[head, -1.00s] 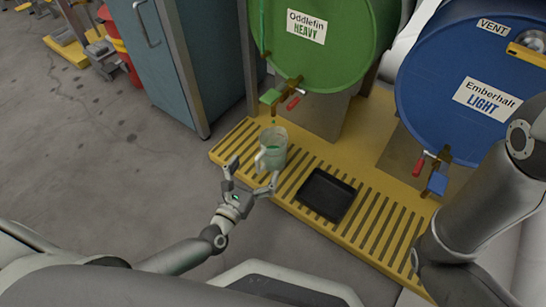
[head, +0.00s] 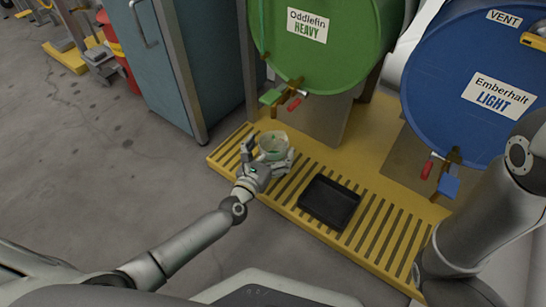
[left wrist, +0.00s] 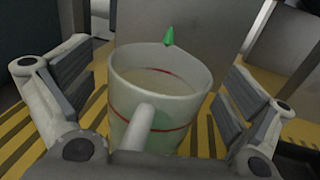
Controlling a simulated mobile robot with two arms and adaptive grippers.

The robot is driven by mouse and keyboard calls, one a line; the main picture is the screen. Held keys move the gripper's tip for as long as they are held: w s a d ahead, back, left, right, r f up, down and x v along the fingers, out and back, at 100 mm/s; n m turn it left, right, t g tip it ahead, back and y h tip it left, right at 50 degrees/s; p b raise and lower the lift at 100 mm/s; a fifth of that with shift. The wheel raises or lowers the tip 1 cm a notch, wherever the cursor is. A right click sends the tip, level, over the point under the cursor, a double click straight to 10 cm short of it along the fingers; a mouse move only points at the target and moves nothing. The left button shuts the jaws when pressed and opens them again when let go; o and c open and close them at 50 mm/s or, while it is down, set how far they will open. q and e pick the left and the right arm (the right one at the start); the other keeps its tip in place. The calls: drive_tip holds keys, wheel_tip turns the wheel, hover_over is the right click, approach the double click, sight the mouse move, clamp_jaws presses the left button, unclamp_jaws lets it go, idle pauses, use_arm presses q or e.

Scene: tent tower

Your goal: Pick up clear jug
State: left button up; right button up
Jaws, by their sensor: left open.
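The clear jug (head: 273,142) stands on the slatted yellow platform below the green drum's tap (head: 285,93). In the left wrist view the jug (left wrist: 158,82) is upright, with a red line around it and its handle facing the camera. My left gripper (head: 268,156) is open, with one finger on each side of the jug. In the left wrist view a gap shows between each finger and the jug. A green drop (left wrist: 168,37) shows above the jug's far rim. My right gripper is out of view; only my right arm shows.
A black tray (head: 329,201) lies on the yellow platform (head: 385,225), right of the jug. The green drum (head: 325,60) is labelled Oddlefin Heavy, the blue drum (head: 440,95) Emberhalt Light. A teal cabinet (head: 165,70) stands at left. The grey floor (head: 90,180) at left is clear.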

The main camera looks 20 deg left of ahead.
use_arm(q)
drive_tip(key=c, duration=1.4)
drive_tip(key=shift+c, duration=1)
drive_tip(key=shift+r, duration=0.1)
